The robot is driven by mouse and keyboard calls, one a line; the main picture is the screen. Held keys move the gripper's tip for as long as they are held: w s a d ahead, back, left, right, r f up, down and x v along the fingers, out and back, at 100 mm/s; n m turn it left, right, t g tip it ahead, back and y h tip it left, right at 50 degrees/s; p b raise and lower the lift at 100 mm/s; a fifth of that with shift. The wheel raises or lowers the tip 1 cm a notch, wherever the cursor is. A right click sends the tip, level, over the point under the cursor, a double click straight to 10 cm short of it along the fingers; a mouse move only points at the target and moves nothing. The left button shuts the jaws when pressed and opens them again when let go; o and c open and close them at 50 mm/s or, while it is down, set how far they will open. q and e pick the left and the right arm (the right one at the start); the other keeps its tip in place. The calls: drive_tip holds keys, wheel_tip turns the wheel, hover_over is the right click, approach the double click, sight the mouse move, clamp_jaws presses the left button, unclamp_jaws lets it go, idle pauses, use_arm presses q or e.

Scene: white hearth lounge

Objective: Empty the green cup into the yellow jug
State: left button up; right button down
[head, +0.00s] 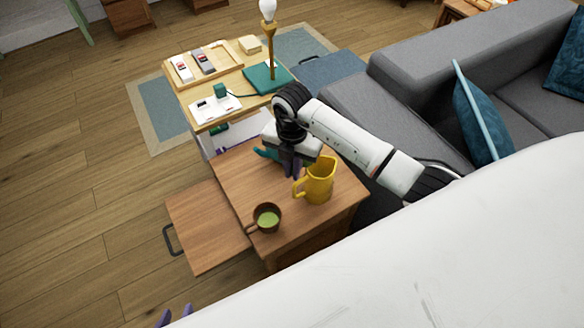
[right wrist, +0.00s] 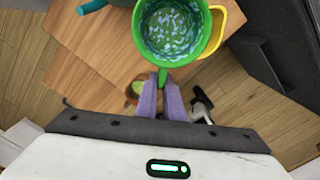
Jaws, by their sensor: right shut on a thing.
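The green cup (right wrist: 168,52) shows in the right wrist view with its mouth towards the camera; a mottled blue, green and white filling shows inside. My right gripper (right wrist: 161,88) is shut on its handle. In the head view this gripper (head: 291,172) is over the side table, left of the yellow jug; the cup is not clearly visible there. The yellow jug (head: 319,182) stands upright on the table, its handle to the left. In the wrist view the cup partly hides the jug (right wrist: 232,22). Only the purple fingertips of my left gripper (head: 174,317) show, apart, at the bottom edge.
A brown cup with green contents (head: 266,219) stands near the table's front edge. A teal object (head: 267,153) is partly hidden behind my right gripper. A drawer (head: 205,226) stands open at the left. A lamp and tray (head: 232,52) are behind, a grey sofa (head: 425,80) right.

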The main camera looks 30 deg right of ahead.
drive_tip(key=shift+r, duration=0.1)
drive_tip(key=shift+r, duration=1.95)
